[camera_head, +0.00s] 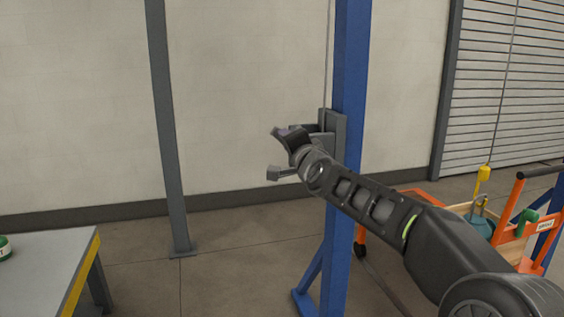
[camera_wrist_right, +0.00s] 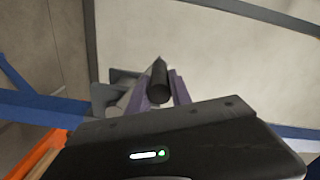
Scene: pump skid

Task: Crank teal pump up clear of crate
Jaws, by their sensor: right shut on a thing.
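My right arm reaches from the lower right to the winch (camera_head: 334,124) on the blue post (camera_head: 352,60). My right gripper (camera_head: 285,133) is beside the winch, and in the right wrist view its purple fingers are shut on the dark round crank handle (camera_wrist_right: 160,80). The teal pump (camera_head: 481,228) is at the right, its top showing by the wooden crate (camera_head: 458,209); its lower part is hidden. A yellow hook block (camera_head: 483,174) is just above the pump. My left gripper is not in view.
An orange cart (camera_head: 509,212) with a green part (camera_head: 530,216) stands by the crate. A grey table (camera_head: 42,262) with a yellow edge is at the lower left. A grey column (camera_head: 166,120) stands left of the post. Floor between table and post is clear.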

